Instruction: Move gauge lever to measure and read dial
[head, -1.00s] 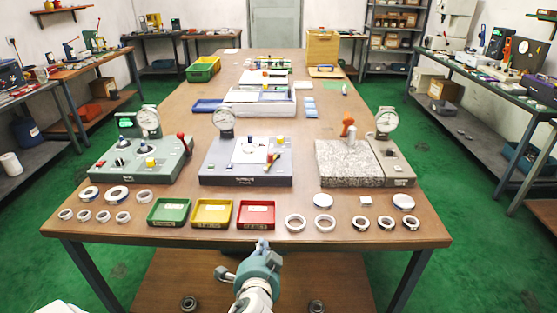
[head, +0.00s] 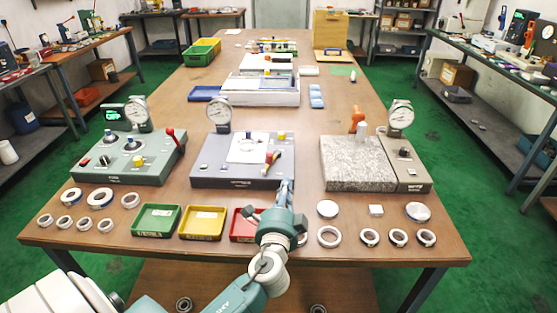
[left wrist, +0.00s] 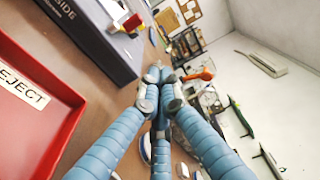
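Three gauge stations stand in a row on the table. The middle dark grey one (head: 243,180) carries a dial gauge (head: 218,114), a white plate and a lever with red and yellow parts (head: 271,160). The green station (head: 128,160) at left has a red-knobbed lever (head: 171,135) and a dial (head: 137,112). The granite station (head: 355,165) at right has an orange knob (head: 356,119) and a dial (head: 400,116). The dial readings are too small to read. My left gripper (head: 286,187) is at the middle station's front right corner; its fingers meet, empty, in the left wrist view (left wrist: 160,84).
Green (head: 155,220), yellow (head: 202,223) and red (head: 245,224) trays lie along the front; the red one is partly hidden by my left arm and shows its REJECT label in the left wrist view (left wrist: 25,95). Metal rings (head: 330,237) lie at both sides.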

